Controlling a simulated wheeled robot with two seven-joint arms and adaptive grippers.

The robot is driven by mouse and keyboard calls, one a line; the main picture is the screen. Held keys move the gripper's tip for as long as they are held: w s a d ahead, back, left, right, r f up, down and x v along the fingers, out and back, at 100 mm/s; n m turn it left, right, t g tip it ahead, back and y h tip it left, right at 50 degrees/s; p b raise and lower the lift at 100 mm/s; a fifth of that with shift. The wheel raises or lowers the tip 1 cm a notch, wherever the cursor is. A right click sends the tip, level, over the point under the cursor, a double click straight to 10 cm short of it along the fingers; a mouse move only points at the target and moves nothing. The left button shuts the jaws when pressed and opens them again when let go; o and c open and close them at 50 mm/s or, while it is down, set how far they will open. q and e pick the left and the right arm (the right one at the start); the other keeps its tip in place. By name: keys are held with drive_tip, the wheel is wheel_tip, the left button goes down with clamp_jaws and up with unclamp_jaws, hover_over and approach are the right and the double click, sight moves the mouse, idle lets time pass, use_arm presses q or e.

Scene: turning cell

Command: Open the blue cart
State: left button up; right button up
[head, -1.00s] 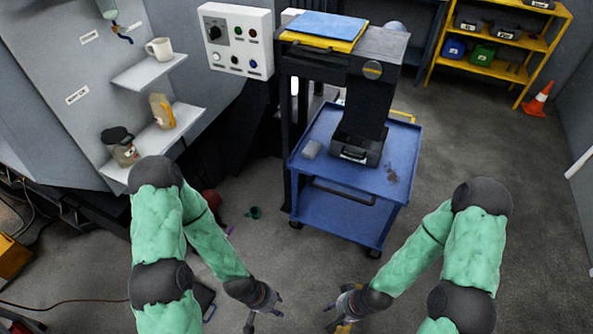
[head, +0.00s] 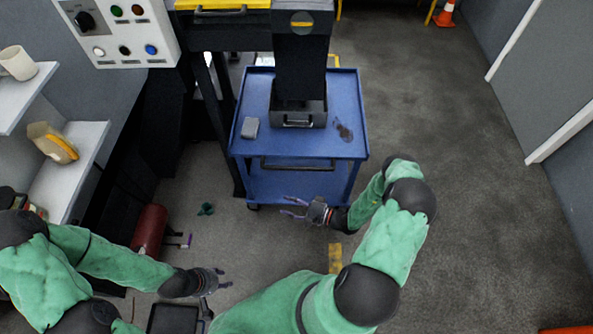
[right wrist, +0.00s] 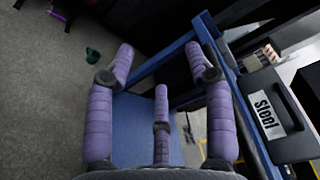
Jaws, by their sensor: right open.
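The blue cart (head: 240,155) stands ahead in the head view, with a dark bar handle (head: 298,166) across its front below the top tray. In the right wrist view the cart's blue edge (right wrist: 172,50) runs past the fingers. My right gripper (head: 288,207) is open and empty, in front of and apart from the cart's front, below the handle in the picture. Its purple fingers (right wrist: 160,62) are spread in the right wrist view. My left gripper (head: 226,279) is open and empty, low at the left, away from the cart.
The floor right of the cart is clear.

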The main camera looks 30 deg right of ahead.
sight(297, 169)
drive_tip(key=d+m+t+h, duration=0.2)
drive_tip(key=d+t+h, duration=0.35)
drive_tip(key=d, duration=0.55)
drive_tip(key=shift+h, duration=0.35)
drive_tip(key=b+x, duration=0.1)
drive_tip(key=x, duration=0.2)
drive_tip(key=b+x, duration=0.1)
drive_tip(key=x, duration=0.3)
drive_tip(key=b+x, duration=0.1)
drive_tip(key=x, duration=0.3)
drive_tip(key=shift+w+d+r, duration=0.15)
drive_tip(key=shift+d+r, duration=0.1)
drive_tip(key=shift+d, duration=0.1)
clamp_jaws()
